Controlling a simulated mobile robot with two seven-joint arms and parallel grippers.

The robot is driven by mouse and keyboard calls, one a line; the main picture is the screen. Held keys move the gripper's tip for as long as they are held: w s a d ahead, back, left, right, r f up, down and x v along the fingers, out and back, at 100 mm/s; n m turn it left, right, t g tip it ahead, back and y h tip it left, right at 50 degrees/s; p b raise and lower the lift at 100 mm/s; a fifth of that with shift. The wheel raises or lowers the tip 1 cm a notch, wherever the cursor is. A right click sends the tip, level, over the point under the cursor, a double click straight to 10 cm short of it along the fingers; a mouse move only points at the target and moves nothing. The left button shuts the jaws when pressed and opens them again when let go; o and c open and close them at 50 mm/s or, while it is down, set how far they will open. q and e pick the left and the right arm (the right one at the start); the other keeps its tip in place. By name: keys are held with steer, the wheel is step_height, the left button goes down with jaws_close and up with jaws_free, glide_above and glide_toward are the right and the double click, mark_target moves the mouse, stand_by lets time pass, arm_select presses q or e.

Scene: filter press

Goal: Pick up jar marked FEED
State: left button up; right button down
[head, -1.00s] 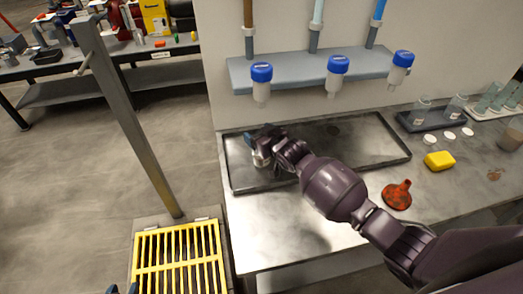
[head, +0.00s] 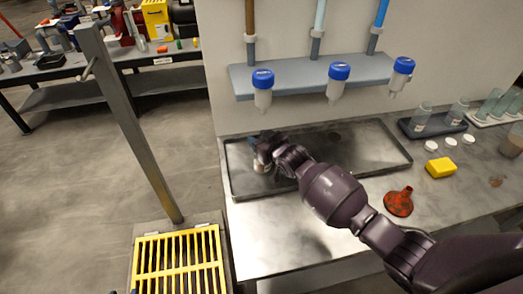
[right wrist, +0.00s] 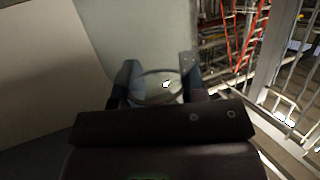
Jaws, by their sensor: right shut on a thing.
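My right gripper (head: 262,150) is over the left end of the dark shallow tray (head: 231,184), shut on a clear jar (head: 260,167). In the head view the jar is small and partly hidden by the gripper. The right wrist view shows the jar's round rim (right wrist: 160,86) between the two blue-grey fingers. No FEED marking is readable, and I cannot tell whether the jar touches the tray. Small dark tips at the bottom left edge of the head view may be my left gripper; its state cannot be made out.
Three blue-capped bottles (head: 338,82) hang from the wall shelf (head: 300,78) behind the tray. On the bench to the right are a red funnel (head: 398,203), a yellow sponge (head: 441,168), white lids (head: 431,146) and a rack of glass jars (head: 421,118). A yellow grate (head: 180,262) lies at lower left.

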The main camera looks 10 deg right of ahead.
steer(key=shift+s+r, duration=0.15)
steer(key=shift+r, duration=0.05)
steer(key=shift+r, duration=3.4)
steer(key=s+b, duration=0.2)
steer(key=s, duration=1.7)
steer(key=shift+s, duration=0.3)
steer(key=shift+s+f, duration=0.1)
